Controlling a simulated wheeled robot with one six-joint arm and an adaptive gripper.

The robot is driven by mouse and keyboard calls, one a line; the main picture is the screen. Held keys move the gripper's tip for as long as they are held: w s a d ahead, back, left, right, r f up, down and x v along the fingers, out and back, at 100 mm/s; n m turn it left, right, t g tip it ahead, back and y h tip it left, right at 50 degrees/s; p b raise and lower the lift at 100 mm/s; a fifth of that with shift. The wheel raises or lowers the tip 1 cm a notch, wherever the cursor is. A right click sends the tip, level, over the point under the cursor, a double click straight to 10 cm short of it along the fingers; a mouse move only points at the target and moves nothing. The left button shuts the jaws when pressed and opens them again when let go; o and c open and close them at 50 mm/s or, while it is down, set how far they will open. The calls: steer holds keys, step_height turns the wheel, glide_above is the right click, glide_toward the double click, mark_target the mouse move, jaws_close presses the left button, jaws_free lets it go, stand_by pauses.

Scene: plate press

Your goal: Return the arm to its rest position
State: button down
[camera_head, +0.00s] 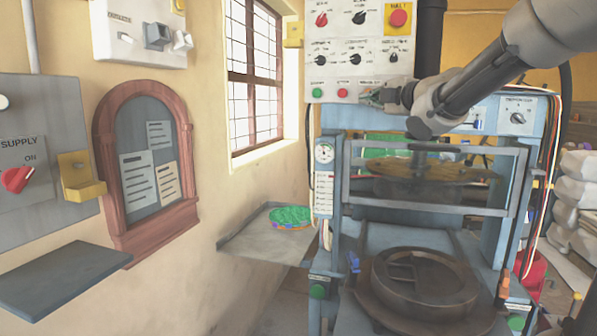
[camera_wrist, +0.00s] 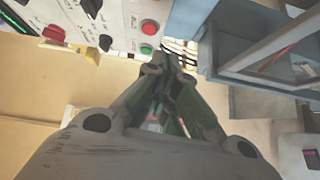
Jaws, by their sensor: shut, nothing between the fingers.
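My gripper (camera_head: 372,97) is at the end of my arm, which reaches in from the upper right in the head view. It is shut and empty. Its fingertips are close to the lower edge of the white control panel (camera_head: 334,62), near the red button (camera_head: 342,93) and the green button (camera_head: 317,93). In the wrist view the closed fingers (camera_wrist: 165,75) point toward the same panel (camera_wrist: 118,20), with the green button (camera_wrist: 146,49) and red button (camera_wrist: 149,27) just beyond them. I cannot tell whether the fingertips touch the panel.
The blue press (camera_head: 333,240) stands below my arm, with a round mould (camera_head: 425,285) on its bed and a barred guard (camera_head: 430,205) in front. A side shelf (camera_head: 250,245) holds a green and blue round item (camera_head: 290,217). A wall supply box (camera_head: 30,150) and notice board (camera_head: 150,160) are left.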

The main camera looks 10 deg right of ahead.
steer(key=s+d+f+m+g+h, duration=0.35)
steer(key=s+d+f+m, duration=0.3)
steer(key=s, duration=0.25)
steer(key=s+d+f+m+g+h, duration=0.2)
steer(key=s+d+f+m+h, duration=0.25)
steer(key=s+f+m, duration=0.3)
steer(key=s+a+f+m+g+y, duration=0.1)
steer(key=s+f+m+g, duration=0.2)
steer(key=s, duration=0.6)
steer(key=s+a+f+m+g+y, duration=0.1)
steer(key=s+f+m+g, duration=0.3)
steer(key=s+f, duration=0.4)
steer(key=s, duration=0.2)
steer(key=shift+s, duration=0.3)
